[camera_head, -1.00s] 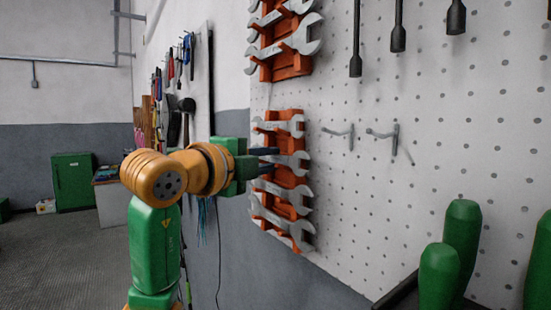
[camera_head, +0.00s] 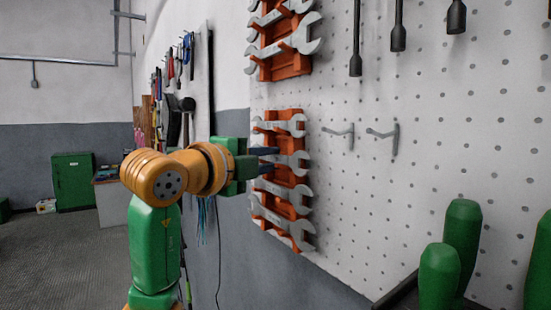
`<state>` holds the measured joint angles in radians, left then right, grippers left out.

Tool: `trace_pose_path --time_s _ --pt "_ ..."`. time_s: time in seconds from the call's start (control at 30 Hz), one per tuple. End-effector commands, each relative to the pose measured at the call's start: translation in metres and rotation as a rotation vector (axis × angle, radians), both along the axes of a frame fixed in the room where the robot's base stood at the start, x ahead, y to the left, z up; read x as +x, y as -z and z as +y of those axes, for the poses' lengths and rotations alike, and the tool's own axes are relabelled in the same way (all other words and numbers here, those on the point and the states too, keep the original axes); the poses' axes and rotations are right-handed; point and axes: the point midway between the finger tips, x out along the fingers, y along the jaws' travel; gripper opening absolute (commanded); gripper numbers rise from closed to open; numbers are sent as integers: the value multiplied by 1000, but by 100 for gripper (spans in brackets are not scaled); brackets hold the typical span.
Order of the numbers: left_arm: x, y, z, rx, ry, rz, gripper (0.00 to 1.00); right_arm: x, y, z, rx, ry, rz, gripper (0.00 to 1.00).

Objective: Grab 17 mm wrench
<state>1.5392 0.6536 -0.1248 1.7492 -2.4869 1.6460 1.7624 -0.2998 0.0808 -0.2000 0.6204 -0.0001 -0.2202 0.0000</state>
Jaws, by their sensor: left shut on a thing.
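Several grey open-end wrenches sit in an orange rack (camera_head: 278,142) on the white pegboard. No size marks can be read, so I cannot tell which one is the 17 mm wrench. My left gripper (camera_head: 268,159) is at the left side of this lower rack, its two dark fingers one above the other. It is shut on a wrench (camera_head: 294,160) near the middle of the rack, which still lies in its slot. The fingers hide part of its handle. My right gripper is not in view.
Another orange rack (camera_head: 290,68) with wrenches hangs above. Empty hooks (camera_head: 382,136) and hanging tools (camera_head: 398,38) are to the right. Green rounded objects (camera_head: 462,240) stand at the lower right. More hand tools (camera_head: 188,55) hang on a panel behind my left arm.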

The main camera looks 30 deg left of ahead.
Motion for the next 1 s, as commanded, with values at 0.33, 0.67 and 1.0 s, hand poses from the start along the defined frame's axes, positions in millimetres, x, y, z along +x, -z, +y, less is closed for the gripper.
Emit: trace_pose_path --time_s 0.33,0.67,1.0 --pt "0 1 0 0 0 3 0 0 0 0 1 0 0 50" --pt "-32 -24 1 1 -2 -8 0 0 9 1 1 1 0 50" --pt "-123 -71 1 2 -3 -6 0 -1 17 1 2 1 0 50"
